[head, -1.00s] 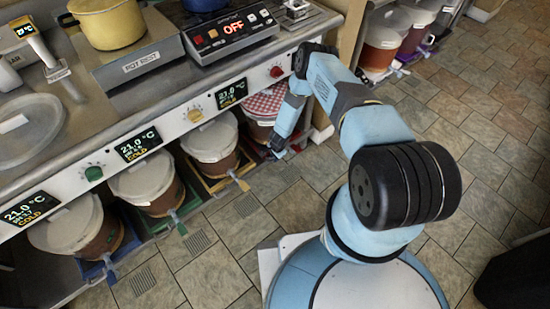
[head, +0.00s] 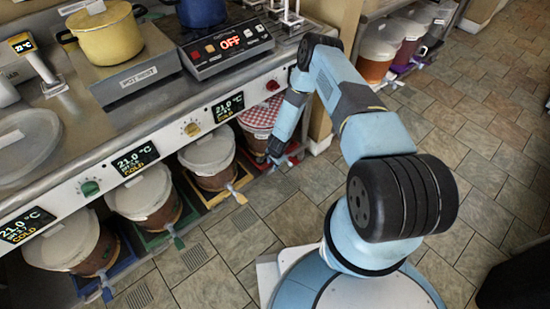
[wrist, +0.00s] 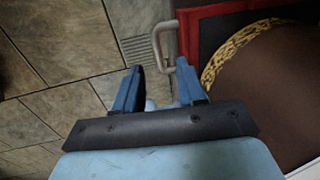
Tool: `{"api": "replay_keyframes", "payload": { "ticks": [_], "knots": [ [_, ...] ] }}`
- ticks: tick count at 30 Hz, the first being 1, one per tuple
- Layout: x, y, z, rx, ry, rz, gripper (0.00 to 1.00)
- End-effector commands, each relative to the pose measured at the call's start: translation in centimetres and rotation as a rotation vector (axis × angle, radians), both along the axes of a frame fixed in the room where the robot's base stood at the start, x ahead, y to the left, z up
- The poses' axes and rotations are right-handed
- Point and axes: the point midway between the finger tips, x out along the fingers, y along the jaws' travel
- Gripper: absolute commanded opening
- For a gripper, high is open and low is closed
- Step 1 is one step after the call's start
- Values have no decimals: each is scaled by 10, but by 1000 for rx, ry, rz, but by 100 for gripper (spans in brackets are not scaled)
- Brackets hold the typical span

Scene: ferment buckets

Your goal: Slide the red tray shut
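The red tray (wrist: 187,35) shows in the wrist view as a red edge with a grey handle (wrist: 157,42). It sits under the red-and-white checked bucket (head: 262,116), the right-most one below the counter; in the head view only a little red (head: 292,156) shows beside my gripper. My gripper (wrist: 160,66) is open, with two blue fingers apart. The handle's lower end lies about between the fingertips in the wrist view. I cannot tell whether they touch it. The bucket's brown side (wrist: 275,85) is right of the fingers.
Yellow (head: 228,190), green (head: 160,238) and blue (head: 110,275) trays with lidded buckets stand left along the counter. The counter edge with its knobs (head: 272,86) runs above. A counter post (head: 320,125) stands right of the red tray. The tiled floor in front is clear.

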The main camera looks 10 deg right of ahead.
Motion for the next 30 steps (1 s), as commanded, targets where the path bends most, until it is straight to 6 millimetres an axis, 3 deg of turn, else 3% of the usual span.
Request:
{"api": "replay_keyframes", "payload": {
  "ticks": [6, 12, 30],
  "knots": [
    [-4, -4, 37, 0, -1, -1, 40],
    [-8, -6, 58, 0, -1, -2, 40],
    [-9, -8, 67, 0, 0, -3, 40]
  ]
}}
